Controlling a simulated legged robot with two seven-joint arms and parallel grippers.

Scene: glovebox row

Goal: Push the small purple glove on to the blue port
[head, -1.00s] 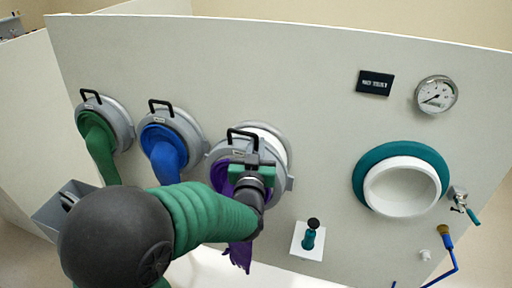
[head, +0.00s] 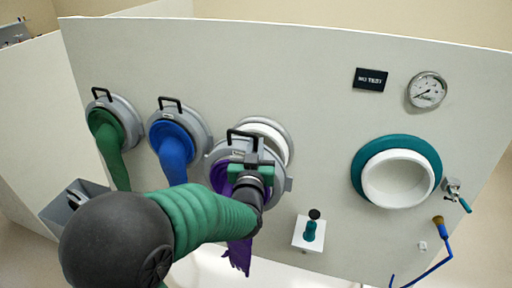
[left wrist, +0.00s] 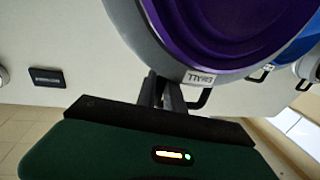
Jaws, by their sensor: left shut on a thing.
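The purple glove (head: 238,257) hangs from a grey ring (head: 218,150) with a black handle on top. My left gripper (head: 248,158) is in front of this ring and shut on it near the handle; the fingers partly hide the contact. In the left wrist view the purple inside (left wrist: 225,25) of the ring fills the top, with the fingers (left wrist: 165,95) at its labelled rim. A white round port (head: 279,137) shows behind the ring, up and right of it. A blue glove (head: 172,150) hangs from another grey ring on the wall. My right gripper is not in view.
A green glove (head: 106,135) hangs at the far left of the wall panel. To the right are a white port with a teal collar (head: 365,161), a gauge (head: 427,90), a teal-handled valve (head: 455,192), a small shelf with a teal knob (head: 310,232) and a blue hose (head: 446,240).

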